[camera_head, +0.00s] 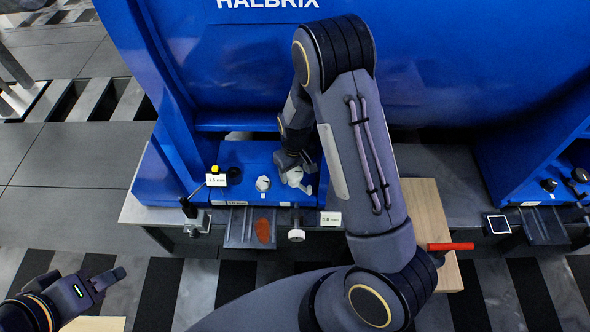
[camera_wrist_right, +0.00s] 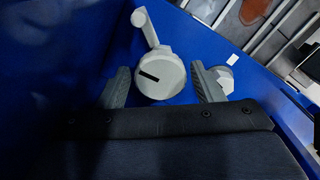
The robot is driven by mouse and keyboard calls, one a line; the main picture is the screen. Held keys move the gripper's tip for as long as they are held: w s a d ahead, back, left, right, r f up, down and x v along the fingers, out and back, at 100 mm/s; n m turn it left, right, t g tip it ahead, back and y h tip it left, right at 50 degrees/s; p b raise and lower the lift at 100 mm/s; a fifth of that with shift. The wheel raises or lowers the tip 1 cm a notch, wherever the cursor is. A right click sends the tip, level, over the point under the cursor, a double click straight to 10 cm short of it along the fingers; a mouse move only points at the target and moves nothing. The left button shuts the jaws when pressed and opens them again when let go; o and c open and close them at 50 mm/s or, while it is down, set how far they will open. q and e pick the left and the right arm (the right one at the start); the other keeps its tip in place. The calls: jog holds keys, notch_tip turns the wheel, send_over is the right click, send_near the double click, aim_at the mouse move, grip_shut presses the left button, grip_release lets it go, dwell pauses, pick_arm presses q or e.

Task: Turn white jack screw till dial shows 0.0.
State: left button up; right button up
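A pale knob with a side handle (camera_head: 292,177) stands on the blue motor foot; I take it as the white jack screw's head. In the right wrist view the knob (camera_wrist_right: 160,75) is round, with a black mark on its face. My right gripper (camera_head: 302,171) reaches down over it. Its fingers (camera_wrist_right: 163,88) stand apart on both sides of the knob, with no clear contact. A small label (camera_head: 216,180) seems to read 1.5 mm, and another (camera_head: 331,218) seems to read 0.0 or 0.8 mm. My left gripper (camera_head: 115,277) is low at the left, away from the foot.
A second white screw head (camera_head: 263,183) and a black one (camera_head: 233,172) sit close by on the foot. A black gauge post (camera_head: 189,208) stands at its left. A white knob (camera_head: 297,235) sticks out below.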

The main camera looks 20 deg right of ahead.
jog(key=c, duration=0.7)
jog(key=shift+o, duration=0.2)
jog(key=shift+m, duration=0.3)
jog(key=m+p, duration=0.1)
jog(key=m, duration=0.1)
jog(key=shift+r+m, duration=0.1)
jog(key=shift+m, duration=0.3)
jog(key=m+p, duration=0.1)
jog(key=m, duration=0.2)
jog(key=shift+a+m+p, duration=0.15)
jog(key=shift+m+p, duration=0.15)
jog(key=shift+p, duration=0.05)
jog(key=m+p, duration=0.2)
jog(key=m, duration=0.4)
jog(key=shift+a, duration=0.1)
jog(key=shift+w+m+p, duration=0.1)
jog(key=shift+m+p, duration=0.85)
jog(key=shift+m, duration=1.45)
